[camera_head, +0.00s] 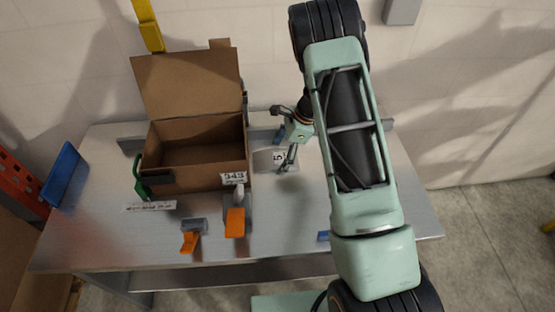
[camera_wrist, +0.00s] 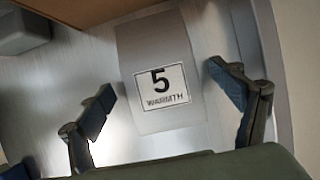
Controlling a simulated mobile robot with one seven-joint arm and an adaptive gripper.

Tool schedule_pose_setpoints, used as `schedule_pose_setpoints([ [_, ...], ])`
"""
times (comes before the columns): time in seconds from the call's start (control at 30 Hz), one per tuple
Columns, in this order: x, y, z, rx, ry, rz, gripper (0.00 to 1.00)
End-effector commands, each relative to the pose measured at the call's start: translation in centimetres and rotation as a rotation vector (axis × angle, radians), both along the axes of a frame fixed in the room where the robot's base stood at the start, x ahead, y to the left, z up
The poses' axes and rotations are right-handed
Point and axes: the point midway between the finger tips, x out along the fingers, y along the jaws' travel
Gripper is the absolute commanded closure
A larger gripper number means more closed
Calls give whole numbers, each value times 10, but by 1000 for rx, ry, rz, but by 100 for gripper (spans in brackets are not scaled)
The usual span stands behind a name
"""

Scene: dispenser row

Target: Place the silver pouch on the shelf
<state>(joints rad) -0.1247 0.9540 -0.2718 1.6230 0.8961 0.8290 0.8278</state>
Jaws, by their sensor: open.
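The silver pouch (camera_wrist: 150,45) is a flat grey piece with a white label reading "5 WARMTH" in the wrist view. It lies on the metal table (camera_head: 100,235), right of the cardboard box, and shows in the head view (camera_head: 264,160). My gripper (camera_wrist: 163,88) is open, with one blue-padded finger on each side of the pouch in the picture. I cannot tell whether the fingers touch it. In the head view my gripper (camera_head: 288,165) is at the pouch's right side, partly hidden by my arm. I cannot make out a separate shelf.
An open cardboard box (camera_head: 193,155) stands left of the pouch, its lid raised. A green clip (camera_head: 139,178) is at its left. Orange-handled pieces (camera_head: 235,222) are in front. A blue bin (camera_head: 64,174) is at far left.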

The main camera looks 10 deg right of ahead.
Motion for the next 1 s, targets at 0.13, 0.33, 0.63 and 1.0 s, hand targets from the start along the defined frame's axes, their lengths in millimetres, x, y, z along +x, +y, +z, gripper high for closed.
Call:
schedule_pose_setpoints([
  [0.13,0,0,-1,0,0,0,15],
  [0.33,0,0,-3,0,0,0,15],
  [0.63,0,0,-5,0,0,1,15],
  [1.0,0,0,-5,0,0,0,40],
])
